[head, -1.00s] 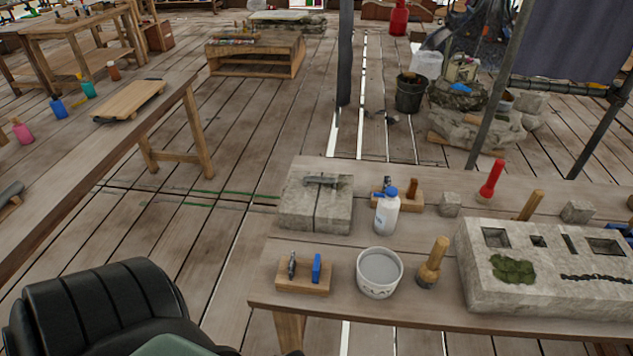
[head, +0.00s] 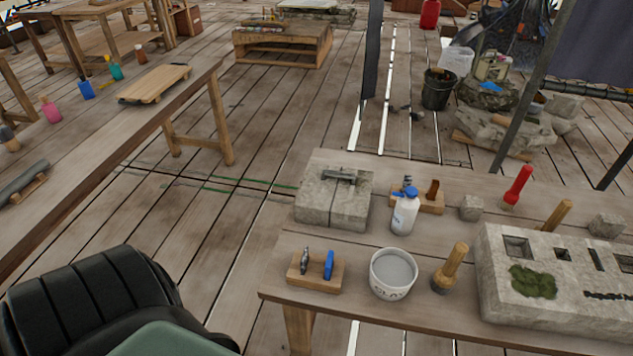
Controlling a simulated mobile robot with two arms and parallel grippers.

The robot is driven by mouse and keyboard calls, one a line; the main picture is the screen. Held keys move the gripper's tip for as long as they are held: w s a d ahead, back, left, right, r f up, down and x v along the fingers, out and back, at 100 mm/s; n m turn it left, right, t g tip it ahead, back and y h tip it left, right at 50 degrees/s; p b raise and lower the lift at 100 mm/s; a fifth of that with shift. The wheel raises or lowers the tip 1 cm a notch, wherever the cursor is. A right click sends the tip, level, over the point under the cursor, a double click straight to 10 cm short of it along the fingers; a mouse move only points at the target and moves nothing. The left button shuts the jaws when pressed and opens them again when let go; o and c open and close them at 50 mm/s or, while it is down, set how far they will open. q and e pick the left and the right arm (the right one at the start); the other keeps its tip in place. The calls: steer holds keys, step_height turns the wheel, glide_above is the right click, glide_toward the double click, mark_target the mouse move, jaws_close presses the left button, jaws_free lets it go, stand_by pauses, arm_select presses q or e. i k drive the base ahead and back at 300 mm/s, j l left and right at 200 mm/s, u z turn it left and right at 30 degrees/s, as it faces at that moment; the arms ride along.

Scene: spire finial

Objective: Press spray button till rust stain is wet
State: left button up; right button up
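A white spray bottle with a blue top (head: 405,212) stands upright on the wooden workbench (head: 265,284), right of a grey stone block (head: 322,208). A dark metal piece (head: 339,176) lies on top of that block. I cannot make out a rust stain clearly; the larger stone block (head: 540,314) at the right carries a green mossy patch (head: 533,281) and a dark chain-like strip (head: 608,296). Neither of my grippers shows in the head view.
A white bucket (head: 392,291), a wooden-handled brush (head: 450,268), a wooden holder (head: 303,284) with small tools and a red-handled tool (head: 517,187) stand on the bench. The plank floor between the benches is open.

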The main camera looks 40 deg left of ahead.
mark_target(410, 191)
steer(key=i+u, duration=0.2)
steer(key=u, duration=0.25)
steer(key=i+l+u, duration=0.15)
steer(key=u, duration=0.3)
